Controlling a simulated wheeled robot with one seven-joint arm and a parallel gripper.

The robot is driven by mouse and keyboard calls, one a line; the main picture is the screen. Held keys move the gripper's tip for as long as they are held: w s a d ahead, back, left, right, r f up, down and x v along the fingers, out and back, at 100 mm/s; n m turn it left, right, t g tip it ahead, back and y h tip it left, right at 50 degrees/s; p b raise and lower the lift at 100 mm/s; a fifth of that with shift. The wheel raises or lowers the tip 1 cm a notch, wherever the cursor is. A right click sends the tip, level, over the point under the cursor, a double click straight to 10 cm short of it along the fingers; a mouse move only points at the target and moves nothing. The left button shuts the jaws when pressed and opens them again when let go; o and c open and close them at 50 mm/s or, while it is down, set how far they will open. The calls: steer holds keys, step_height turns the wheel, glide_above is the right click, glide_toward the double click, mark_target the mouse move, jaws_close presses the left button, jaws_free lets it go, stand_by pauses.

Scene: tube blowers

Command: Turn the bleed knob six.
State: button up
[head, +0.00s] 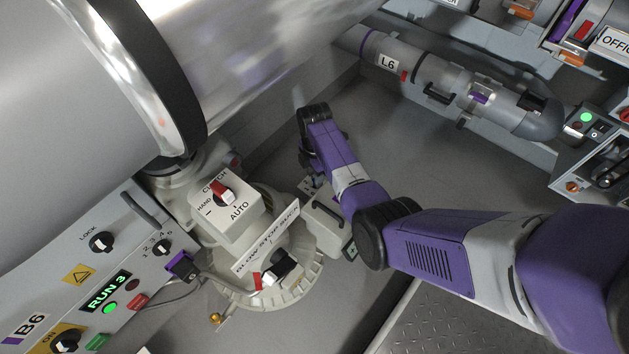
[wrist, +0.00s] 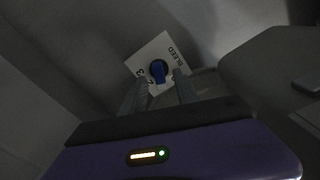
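The bleed knob (wrist: 158,72) shows in the wrist view as a small dark round knob with a blue grip bar. It sits on a white plate (wrist: 143,60) that reads "BLEED", with further marks partly covered. My gripper (wrist: 158,84) has its two grey fingers apart, one on each side of the knob's near edge. I cannot tell whether the fingers touch the knob. In the head view my purple arm reaches down beside the blower, and the fingers and the knob are hidden there.
The blower housing with the "HAND/AUTO" box (head: 222,205) and the "BLOW STOP SUCK" sign (head: 265,238) stands left of my arm. A control panel (head: 120,262) is at lower left. A grey L6 canister (head: 440,75) lies at upper right.

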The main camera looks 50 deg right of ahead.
steer(key=shift+f+b, duration=0.35)
steer(key=shift+f, duration=0.55)
steer(key=shift+c, duration=0.3)
jaws_close()
